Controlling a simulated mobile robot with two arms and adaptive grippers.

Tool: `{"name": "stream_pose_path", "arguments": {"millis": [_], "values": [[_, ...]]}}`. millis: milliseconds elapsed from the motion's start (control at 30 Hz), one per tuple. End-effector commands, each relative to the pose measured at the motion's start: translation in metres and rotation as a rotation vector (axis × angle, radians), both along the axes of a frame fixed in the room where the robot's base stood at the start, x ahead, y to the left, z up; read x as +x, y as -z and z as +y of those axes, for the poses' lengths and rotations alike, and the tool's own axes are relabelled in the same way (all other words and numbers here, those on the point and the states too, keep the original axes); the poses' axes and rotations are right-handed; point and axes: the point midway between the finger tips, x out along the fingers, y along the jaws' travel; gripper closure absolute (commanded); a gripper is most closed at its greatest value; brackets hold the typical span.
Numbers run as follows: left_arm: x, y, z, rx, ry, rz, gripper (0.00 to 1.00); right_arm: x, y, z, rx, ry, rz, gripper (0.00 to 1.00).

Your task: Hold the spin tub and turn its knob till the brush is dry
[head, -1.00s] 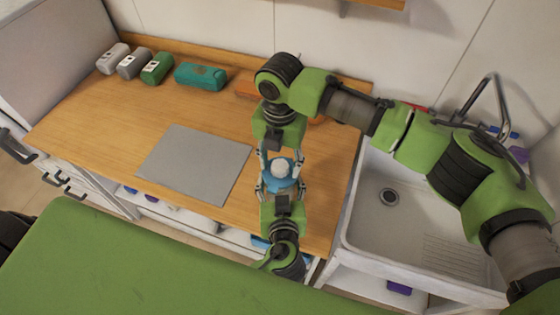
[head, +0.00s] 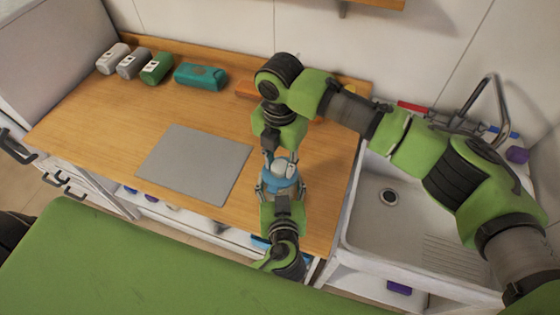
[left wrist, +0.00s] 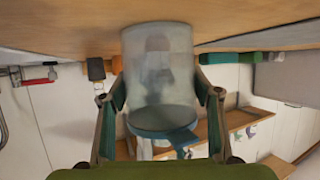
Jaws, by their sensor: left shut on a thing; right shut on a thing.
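The spin tub shows in the head view as a blue lid (head: 279,184) near the front right of the wooden counter. Its pale round knob (head: 281,166) is on top. In the left wrist view the tub (left wrist: 158,65) is a cloudy see-through cylinder. A blurred dark shape (left wrist: 158,45) shows inside it; I cannot make out whether it is the brush. My left gripper (head: 281,188) is shut around the tub from the front, one finger on each side. My right gripper (head: 281,160) points down from behind and is shut on the knob.
A grey mat (head: 195,163) lies left of the tub. White, grey and green cases (head: 157,68) and a teal case (head: 200,77) stand along the back. An orange item (head: 245,89) is behind my right arm. A sink (head: 420,225) with a tap is at right.

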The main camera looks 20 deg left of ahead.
Motion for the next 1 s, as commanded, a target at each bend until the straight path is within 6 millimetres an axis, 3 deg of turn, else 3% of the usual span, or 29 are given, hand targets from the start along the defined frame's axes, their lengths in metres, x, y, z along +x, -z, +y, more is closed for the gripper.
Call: {"name": "stream_pose_path", "arguments": {"millis": [1000], "values": [[-0.0001,-0.0001,-0.0003,0.001,0.0,0.0,0.72,-0.0004,-0.0007,0.001,0.002,0.956,0.001,0.92]]}}
